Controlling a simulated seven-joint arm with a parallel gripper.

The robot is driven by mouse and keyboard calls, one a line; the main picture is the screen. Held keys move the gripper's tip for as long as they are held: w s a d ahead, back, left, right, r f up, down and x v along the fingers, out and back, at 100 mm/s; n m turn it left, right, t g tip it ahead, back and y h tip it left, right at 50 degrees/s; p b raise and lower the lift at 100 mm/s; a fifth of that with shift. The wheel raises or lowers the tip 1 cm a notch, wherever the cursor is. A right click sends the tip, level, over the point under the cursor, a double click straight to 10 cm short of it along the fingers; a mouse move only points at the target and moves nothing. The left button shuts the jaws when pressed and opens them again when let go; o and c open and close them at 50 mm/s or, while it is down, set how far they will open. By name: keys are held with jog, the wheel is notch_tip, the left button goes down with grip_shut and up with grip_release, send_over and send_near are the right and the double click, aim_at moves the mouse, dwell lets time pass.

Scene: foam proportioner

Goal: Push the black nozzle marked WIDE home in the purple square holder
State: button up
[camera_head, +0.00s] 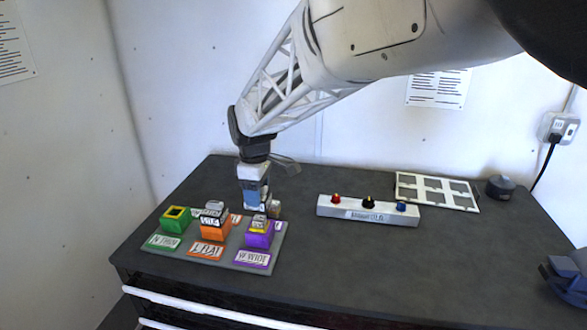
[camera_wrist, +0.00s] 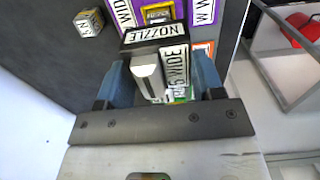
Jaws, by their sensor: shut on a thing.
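My gripper (camera_head: 256,205) points down over the board, at the purple holder's far side. In the wrist view its blue fingers (camera_wrist: 163,82) are shut on a black nozzle (camera_wrist: 138,47) with white labels reading NOZZLE and WIDE. The purple square holder (camera_head: 260,240) stands at the right of the board, behind a W WIDE label. A yellow-edged, labelled part shows at its top. In the wrist view the purple holder (camera_wrist: 180,9) is at the top edge, just beyond the nozzle. The nozzle hides part of the board. I cannot tell whether nozzle and holder touch.
An orange holder (camera_head: 213,235) with a labelled black-and-white piece on top and a green holder (camera_head: 172,228) share the grey board (camera_head: 275,250). A small labelled block (camera_wrist: 88,22) lies on the table.

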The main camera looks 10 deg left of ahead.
aim_at(259, 218)
jog(key=shift+f, duration=2.95)
jog(key=shift+f, duration=0.55)
jog(key=o, duration=1.2)
jog(key=shift+r, duration=0.15)
jog(key=shift+r, duration=2.9)
